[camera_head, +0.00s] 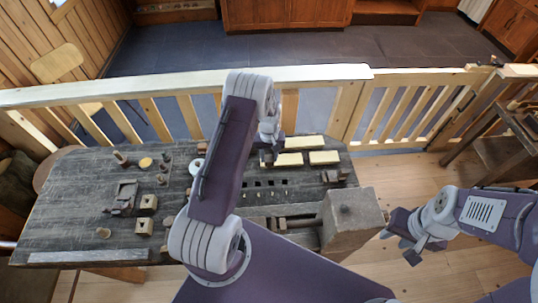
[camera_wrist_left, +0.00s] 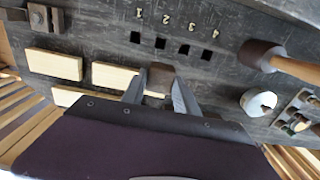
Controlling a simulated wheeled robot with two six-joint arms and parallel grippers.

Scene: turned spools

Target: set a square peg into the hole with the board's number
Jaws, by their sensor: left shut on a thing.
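My left gripper (camera_wrist_left: 160,98) is shut on a brown block-like peg (camera_wrist_left: 160,78), held over the workbench beside the pale boards. In the head view the left gripper (camera_head: 268,155) is partly hidden by its own arm. A row of dark square holes (camera_wrist_left: 183,49) lies in the bench top, with pale numbers 1 to 4 beside them; the holes also show in the head view (camera_head: 264,183). Three pale boards (camera_wrist_left: 115,75) lie near the gripper; I can read no number on them. My right gripper (camera_head: 398,247) is open and empty, off the bench's right side.
In the wrist view a mallet (camera_wrist_left: 262,55) and a white roll (camera_wrist_left: 258,102) lie right of the holes. A wooden railing (camera_head: 310,74) runs behind.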

